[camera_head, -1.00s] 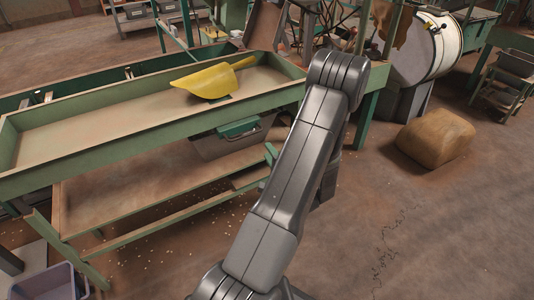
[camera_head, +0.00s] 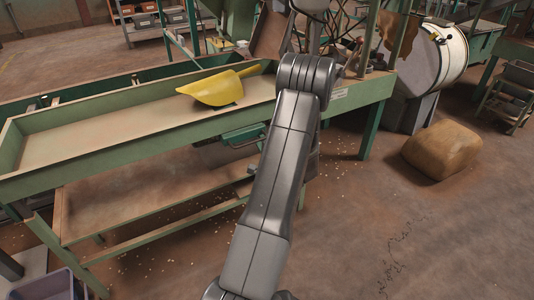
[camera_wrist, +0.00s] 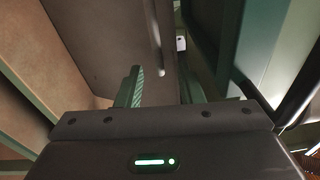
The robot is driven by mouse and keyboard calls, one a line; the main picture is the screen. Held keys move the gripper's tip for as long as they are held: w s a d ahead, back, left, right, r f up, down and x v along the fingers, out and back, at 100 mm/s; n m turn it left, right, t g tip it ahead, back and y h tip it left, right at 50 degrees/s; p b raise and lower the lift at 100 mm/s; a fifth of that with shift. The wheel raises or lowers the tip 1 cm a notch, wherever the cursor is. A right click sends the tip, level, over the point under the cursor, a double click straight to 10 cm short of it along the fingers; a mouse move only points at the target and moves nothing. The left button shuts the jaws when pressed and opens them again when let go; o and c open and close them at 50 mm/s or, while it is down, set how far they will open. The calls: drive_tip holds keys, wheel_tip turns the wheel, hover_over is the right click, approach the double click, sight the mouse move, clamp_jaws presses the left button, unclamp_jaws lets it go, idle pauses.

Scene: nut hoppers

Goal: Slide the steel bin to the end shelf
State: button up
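The steel bin (camera_head: 212,154) sits under the green table on the right part of its lower shelf (camera_head: 150,196). A green piece shows at its top front. My arm covers the bin's right side in the head view. In the wrist view a dark grey wall (camera_wrist: 100,40), which looks like the bin, fills the upper middle, with a pale narrow bar running down it. My gripper (camera_wrist: 162,88) shows there with its two fingers apart, in front of this wall. I cannot tell whether they touch it.
A yellow scoop (camera_head: 212,90) lies in the green-rimmed tray (camera_head: 90,129) above the shelf. The lower shelf left of the bin is clear. A brown sack (camera_head: 443,149) lies on the floor at right. A purple crate (camera_head: 48,284) stands at lower left.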

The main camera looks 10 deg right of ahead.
drive_tip(key=shift+x, duration=1.15)
drive_tip(key=shift+c, duration=0.4)
clamp_jaws()
idle(0.3)
